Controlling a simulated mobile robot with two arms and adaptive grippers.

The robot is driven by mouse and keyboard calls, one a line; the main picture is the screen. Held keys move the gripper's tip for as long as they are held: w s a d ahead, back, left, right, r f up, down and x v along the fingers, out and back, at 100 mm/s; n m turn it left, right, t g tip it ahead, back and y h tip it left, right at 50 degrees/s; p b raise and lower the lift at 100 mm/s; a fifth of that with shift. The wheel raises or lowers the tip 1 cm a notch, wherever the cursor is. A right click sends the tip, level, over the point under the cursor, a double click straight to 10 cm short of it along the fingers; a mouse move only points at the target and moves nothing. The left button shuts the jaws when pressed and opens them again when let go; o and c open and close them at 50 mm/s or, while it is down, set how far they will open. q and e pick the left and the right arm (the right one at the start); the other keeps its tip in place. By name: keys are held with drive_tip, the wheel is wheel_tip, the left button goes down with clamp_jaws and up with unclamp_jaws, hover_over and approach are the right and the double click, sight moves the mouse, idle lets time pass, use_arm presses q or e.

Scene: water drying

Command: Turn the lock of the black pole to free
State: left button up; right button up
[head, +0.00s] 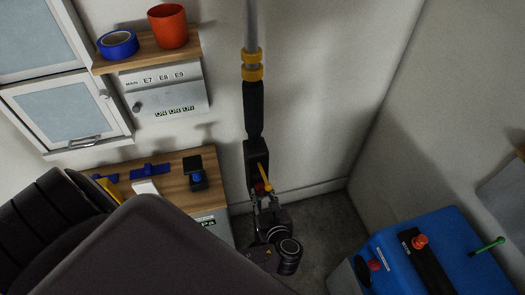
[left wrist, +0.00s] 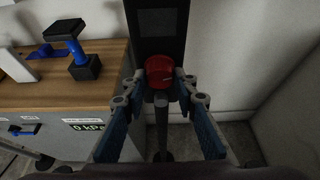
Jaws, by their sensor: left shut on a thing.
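The black pole (head: 253,108) stands upright against the wall, with yellow collars and a grey upper tube. Near its lower end is a black box-like block (head: 256,155), which also shows in the left wrist view (left wrist: 158,35). A red round knob (left wrist: 160,71), seemingly the lock, sits on the front of this block. A yellow lever (head: 264,178) shows above the knob in the head view. My left gripper (head: 264,199) is at the knob, its two fingers on either side, shut on it. The fingers partly cover the knob in the head view. My right gripper is not in view.
A wooden-topped cabinet (head: 174,178) with small blue and black fittings stands left of the pole. Above it, a shelf (head: 188,49) holds an orange cup and blue tape. A blue machine (head: 455,246) with a red button stands at the right. Bare floor lies between.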

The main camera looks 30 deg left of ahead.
use_arm(q)
drive_tip(key=shift+s+f+n+t+h+b, duration=0.1)
drive_tip(key=shift+n+t+h+b, duration=0.2)
drive_tip(key=shift+n+t+h, duration=0.5)
drive_tip(key=shift+a+n+b, duration=0.1)
drive_tip(key=shift+n+b, duration=0.4)
drive_tip(key=shift+n, duration=0.3)
drive_tip(key=n+t+b, duration=0.1)
drive_tip(key=n+b, duration=0.1)
drive_tip(key=b, duration=0.2)
drive_tip(key=n+t+b, duration=0.1)
drive_tip(key=n+b, duration=0.1)
drive_tip(key=b, duration=0.2)
drive_tip(key=n+t+h+b, duration=0.1)
drive_tip(key=n+t+b, duration=0.1)
drive_tip(key=b, duration=0.2)
drive_tip(key=shift+s+f+n, duration=0.1)
drive_tip(key=shift+f+n, duration=0.2)
drive_tip(key=shift+r+n+b, duration=0.15)
drive_tip(key=shift+n+b, duration=0.25)
drive_tip(key=shift+b, duration=0.45)
drive_tip(key=shift+r+t, duration=0.1)
drive_tip(key=shift+t, duration=0.2)
